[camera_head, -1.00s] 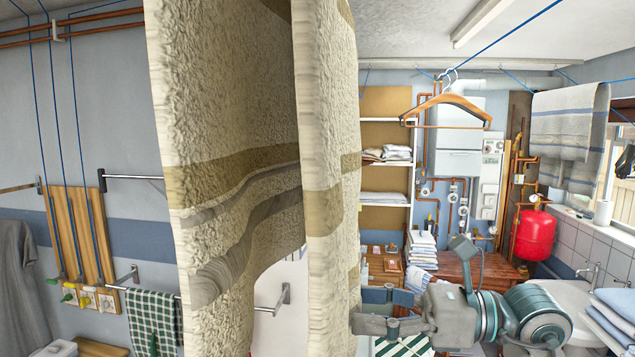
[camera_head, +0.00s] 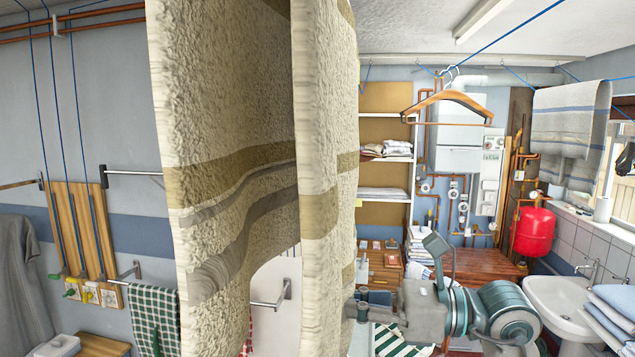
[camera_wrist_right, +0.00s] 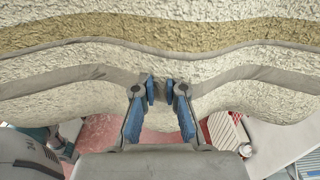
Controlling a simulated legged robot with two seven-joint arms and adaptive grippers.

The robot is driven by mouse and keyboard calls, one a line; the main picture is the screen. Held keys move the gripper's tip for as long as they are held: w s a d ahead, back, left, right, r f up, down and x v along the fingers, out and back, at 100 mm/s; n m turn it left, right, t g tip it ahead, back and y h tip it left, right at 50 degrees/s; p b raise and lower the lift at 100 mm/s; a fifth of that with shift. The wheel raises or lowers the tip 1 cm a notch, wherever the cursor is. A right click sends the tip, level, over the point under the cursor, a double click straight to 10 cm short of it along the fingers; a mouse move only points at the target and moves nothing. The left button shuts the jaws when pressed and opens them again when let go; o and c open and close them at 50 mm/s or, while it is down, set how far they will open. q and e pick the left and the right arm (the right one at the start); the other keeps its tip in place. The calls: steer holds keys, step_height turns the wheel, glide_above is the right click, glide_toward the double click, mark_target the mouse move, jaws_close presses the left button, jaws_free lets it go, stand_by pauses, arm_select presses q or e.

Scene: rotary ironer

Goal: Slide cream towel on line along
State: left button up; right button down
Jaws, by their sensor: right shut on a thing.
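The cream towel (camera_head: 225,130) hangs large and close in the head view, with tan and grey bands near its lower part. Its top is out of the picture, so the line that holds it is hidden. The towel (camera_wrist_right: 160,60) spreads across the top of that view. In the head view my right arm reaches in from the right and the fingertips are hidden behind the towel. My left gripper is not in view.
A wooden hanger (camera_head: 445,105) and a grey towel (camera_head: 570,120) hang from blue lines at the right. A white sink (camera_head: 555,300) and folded cloths (camera_head: 612,315) stand at the lower right. A green checked cloth (camera_head: 152,315) hangs at the lower left.

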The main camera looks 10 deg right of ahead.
arm_select(q)
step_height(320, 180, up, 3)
steer(key=p, duration=0.3)
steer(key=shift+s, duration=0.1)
arm_select(e)
steer(key=w+d, duration=0.3)
steer(key=w, duration=0.2)
steer(key=shift+d, duration=0.25)
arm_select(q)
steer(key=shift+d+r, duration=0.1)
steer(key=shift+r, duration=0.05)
arm_select(e)
steer(key=shift+w+f, duration=0.1)
steer(key=shift+w, duration=0.1)
